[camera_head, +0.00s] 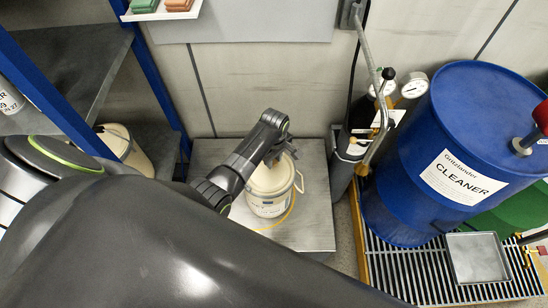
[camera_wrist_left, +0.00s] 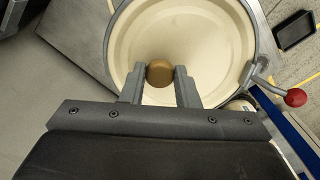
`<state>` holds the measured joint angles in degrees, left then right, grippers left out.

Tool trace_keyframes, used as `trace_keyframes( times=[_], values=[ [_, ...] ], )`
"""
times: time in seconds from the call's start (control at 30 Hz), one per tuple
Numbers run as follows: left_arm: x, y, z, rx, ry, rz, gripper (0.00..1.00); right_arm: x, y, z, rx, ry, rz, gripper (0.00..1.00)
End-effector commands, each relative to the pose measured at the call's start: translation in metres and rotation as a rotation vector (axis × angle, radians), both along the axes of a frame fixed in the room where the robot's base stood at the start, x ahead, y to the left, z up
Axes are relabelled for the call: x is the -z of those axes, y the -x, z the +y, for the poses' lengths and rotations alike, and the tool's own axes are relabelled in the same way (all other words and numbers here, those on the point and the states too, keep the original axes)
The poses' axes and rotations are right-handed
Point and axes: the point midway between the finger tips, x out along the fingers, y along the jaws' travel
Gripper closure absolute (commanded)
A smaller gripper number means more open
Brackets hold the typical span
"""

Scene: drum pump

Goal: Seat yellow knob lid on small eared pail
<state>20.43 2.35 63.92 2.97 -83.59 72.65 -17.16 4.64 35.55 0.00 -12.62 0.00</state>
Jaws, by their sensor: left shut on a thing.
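A cream pail (camera_head: 268,207) with a label and a wire bail stands upright on a grey platform. My left gripper (camera_head: 284,152) is over its top in the head view, and its arm hides part of the pail. In the left wrist view my left gripper (camera_wrist_left: 160,75) is shut on a brownish-yellow knob (camera_wrist_left: 159,74) at the middle of a round cream lid (camera_wrist_left: 195,35). The lid is at the pail's mouth; I cannot tell whether its rim is fully seated. A grey lever with a red ball (camera_wrist_left: 295,97) projects beside the rim. My right gripper is not in view.
The grey platform (camera_head: 318,232) has free room around the pail. A bottle with gauges (camera_head: 415,84) and a bent pipe stand close on the right, beside a blue drum (camera_head: 440,130) on a grating. A blue-framed shelf (camera_head: 155,75) stands left, with another cream pail (camera_head: 118,140).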

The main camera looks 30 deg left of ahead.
Motion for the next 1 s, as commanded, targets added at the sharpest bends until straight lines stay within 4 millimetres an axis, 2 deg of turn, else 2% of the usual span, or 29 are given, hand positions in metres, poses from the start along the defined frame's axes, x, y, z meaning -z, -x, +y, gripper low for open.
trace_keyframes(
  times=[1.0],
  values=[
    [-0.0008, 0.0002, -0.0005, 0.000, 0.000, 0.000, 1.00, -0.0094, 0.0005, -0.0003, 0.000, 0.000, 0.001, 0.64]
  ],
)
